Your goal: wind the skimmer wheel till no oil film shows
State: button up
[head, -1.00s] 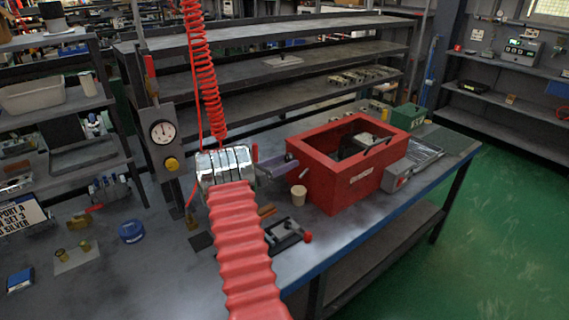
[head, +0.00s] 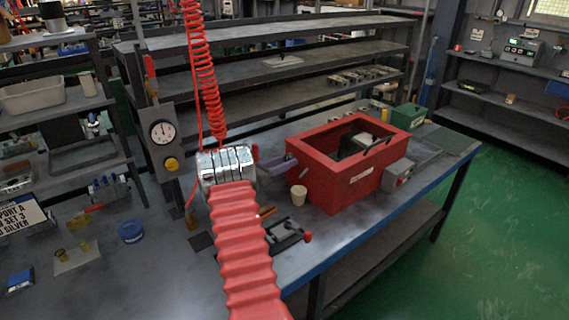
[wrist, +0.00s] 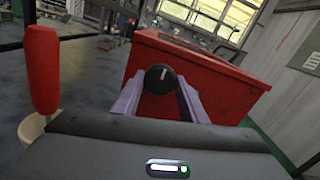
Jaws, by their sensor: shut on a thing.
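The red tank (head: 335,190) stands on the bench in the head view, and its red wall (wrist: 215,88) fills the middle of the wrist view. My gripper (head: 285,165) reaches its left wall. In the wrist view my pale purple fingers (wrist: 160,95) stand either side of a round black knob (wrist: 159,78) with a white mark, apparently the skimmer wheel, and are shut on it. The fingers hide the wheel in the head view. The tank's open top shows a pale block (head: 365,142) and a dark interior; whether an oil film lies there I cannot tell.
A beige cup (head: 298,195) stands close in front of the gripper. A red handle (wrist: 41,70) rises left of it in the wrist view. A gauge post (head: 162,145) and red coiled hose (head: 207,90) are to the left. A small clamp plate (head: 285,235) lies in front.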

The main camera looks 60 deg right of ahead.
jog(key=shift+o, duration=0.2)
jog(key=shift+w+m, duration=0.1)
jog(key=shift+m, duration=0.4)
jog(key=m, duration=0.2)
jog(key=shift+m, duration=0.3)
jog(key=m, duration=0.4)
jog(key=shift+m, duration=0.3)
jog(key=shift+f+m, duration=0.15)
jog(key=shift+m, duration=6.2)
jog(key=shift+f+m, duration=0.1)
jog(key=shift+m, duration=6.25)
